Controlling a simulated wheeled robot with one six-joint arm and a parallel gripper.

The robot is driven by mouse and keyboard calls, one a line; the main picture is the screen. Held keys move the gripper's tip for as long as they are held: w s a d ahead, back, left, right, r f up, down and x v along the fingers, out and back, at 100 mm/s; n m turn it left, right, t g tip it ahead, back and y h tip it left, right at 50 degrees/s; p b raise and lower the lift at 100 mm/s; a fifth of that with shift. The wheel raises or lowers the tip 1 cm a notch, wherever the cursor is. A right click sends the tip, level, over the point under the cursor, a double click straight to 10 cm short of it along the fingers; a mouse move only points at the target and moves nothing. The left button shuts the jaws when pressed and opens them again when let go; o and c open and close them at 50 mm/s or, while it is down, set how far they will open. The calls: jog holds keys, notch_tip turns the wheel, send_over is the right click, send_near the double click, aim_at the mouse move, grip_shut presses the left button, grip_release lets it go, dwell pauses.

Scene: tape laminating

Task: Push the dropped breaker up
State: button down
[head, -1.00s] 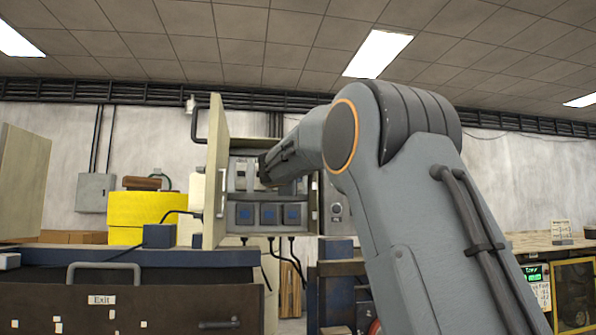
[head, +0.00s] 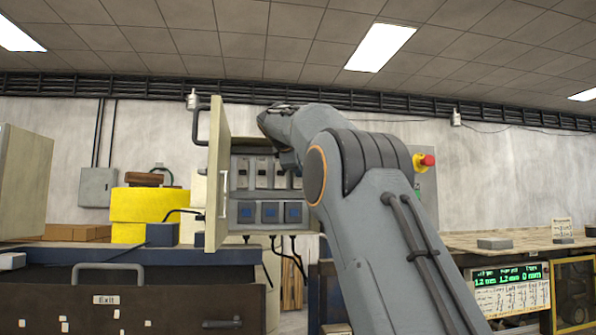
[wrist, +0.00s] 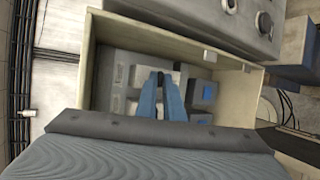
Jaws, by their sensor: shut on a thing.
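The open electrical box (head: 225,180) hangs on the wall in the head view, its door swung out to the left. Inside, an upper row of grey breakers (head: 261,173) stands above a row of blocks with blue faces (head: 270,212). My wrist is at the box's upper right corner, and the arm covers the right end of the breaker row. In the wrist view the box (wrist: 103,30) appears turned. My gripper (wrist: 160,76) has two blue fingers reaching inside, shut at the breaker row; the fingers hide most of what they hold. I cannot tell which breaker is dropped.
The box's door and side walls stand close around my gripper. Yellow cases (head: 145,205) stand left of the box. Black cables (head: 285,252) hang below it. A red button on a yellow base (head: 425,161) is on the right. A bench (head: 500,240) is at lower right.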

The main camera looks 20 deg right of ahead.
dwell(0.5)
jog(key=c, duration=2.2)
grip_release()
jog(key=shift+d, duration=0.1)
jog(key=shift+o, duration=0.2)
jog(key=b+v, duration=0.3)
jog(key=v, duration=0.4)
jog(key=shift+s+a+r, duration=0.2)
jog(key=shift+s+r, duration=0.05)
jog(key=shift+r, duration=0.05)
jog(key=shift+s, duration=0.1)
